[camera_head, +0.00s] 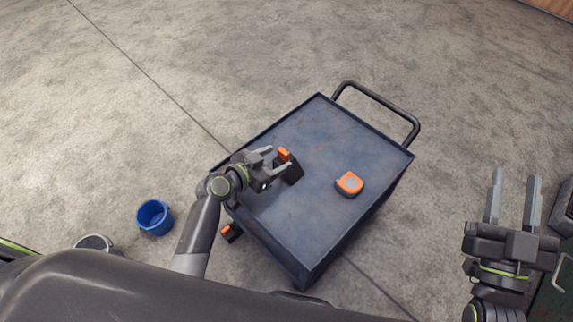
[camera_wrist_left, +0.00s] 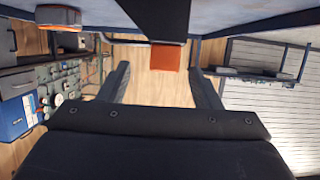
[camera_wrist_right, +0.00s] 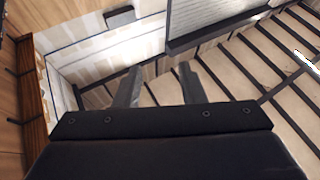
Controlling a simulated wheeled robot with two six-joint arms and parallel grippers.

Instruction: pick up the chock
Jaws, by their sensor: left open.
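A black chock with an orange end (camera_head: 292,170) sits on the blue cart top (camera_head: 300,130), left of its middle. My left gripper (camera_head: 279,161) is open at the chock, with its fingers reaching toward it from the left. In the left wrist view the chock's orange part (camera_wrist_left: 168,57) shows between and beyond the open fingers (camera_wrist_left: 158,85). I cannot tell whether the fingers touch it. My right gripper (camera_head: 513,198) is open and empty, off to the right of the cart. It also shows open in the right wrist view (camera_wrist_right: 158,82).
An orange and grey tape measure (camera_head: 349,184) lies on the cart right of the chock. The cart has a dark handle (camera_head: 380,100) at its far end. A second black and orange block (camera_head: 231,231) is beside the cart, near a blue bucket (camera_head: 154,217) on the floor.

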